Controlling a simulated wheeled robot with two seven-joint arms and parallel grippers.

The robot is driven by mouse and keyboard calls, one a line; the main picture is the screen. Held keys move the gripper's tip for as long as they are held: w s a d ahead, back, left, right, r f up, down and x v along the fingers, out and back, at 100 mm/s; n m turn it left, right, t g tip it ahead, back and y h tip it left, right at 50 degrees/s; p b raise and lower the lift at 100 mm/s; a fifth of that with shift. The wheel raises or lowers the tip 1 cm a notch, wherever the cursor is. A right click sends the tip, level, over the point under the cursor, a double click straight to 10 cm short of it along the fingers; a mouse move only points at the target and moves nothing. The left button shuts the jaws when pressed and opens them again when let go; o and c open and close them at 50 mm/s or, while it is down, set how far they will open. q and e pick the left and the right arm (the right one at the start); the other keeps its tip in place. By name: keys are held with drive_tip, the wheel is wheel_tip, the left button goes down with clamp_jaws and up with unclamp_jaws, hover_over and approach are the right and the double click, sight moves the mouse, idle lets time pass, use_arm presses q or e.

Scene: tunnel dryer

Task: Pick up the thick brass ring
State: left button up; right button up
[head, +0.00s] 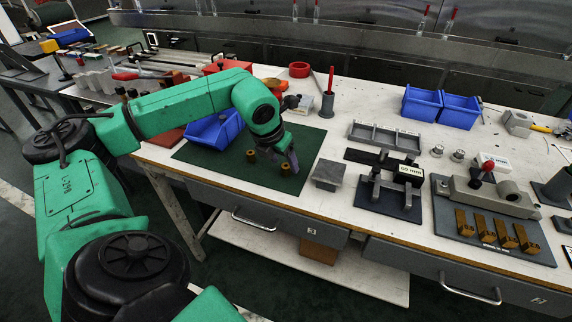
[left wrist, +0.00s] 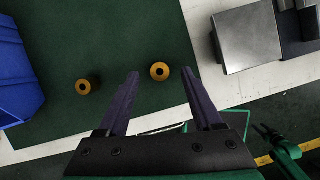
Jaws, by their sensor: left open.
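Two small brass rings stand on the green mat. One ring (head: 251,155) is nearer the blue bin and shows at left in the left wrist view (left wrist: 83,87). The other ring (head: 285,169) is nearer the mat's front right; in the left wrist view (left wrist: 159,71) it appears between my fingertips. I cannot tell for sure which is thicker. My left gripper (head: 289,158) is open and empty, pointing down above the mat; its dark fingers (left wrist: 160,74) straddle the right ring in the picture, without visible contact. What looks like my right gripper (left wrist: 262,131) is small at right.
The blue bin (head: 214,130) stands left of the rings on the green mat (head: 318,141). A grey metal block (head: 329,174) sits just right of the mat. A black-based fixture (head: 388,198) and a plate with several brass blocks (head: 465,228) lie farther right. The mat's front is clear.

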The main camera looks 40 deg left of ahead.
use_arm(q)
drive_tip(key=shift+x, duration=1.1)
drive_tip(key=shift+r, duration=0.1)
clamp_jaws()
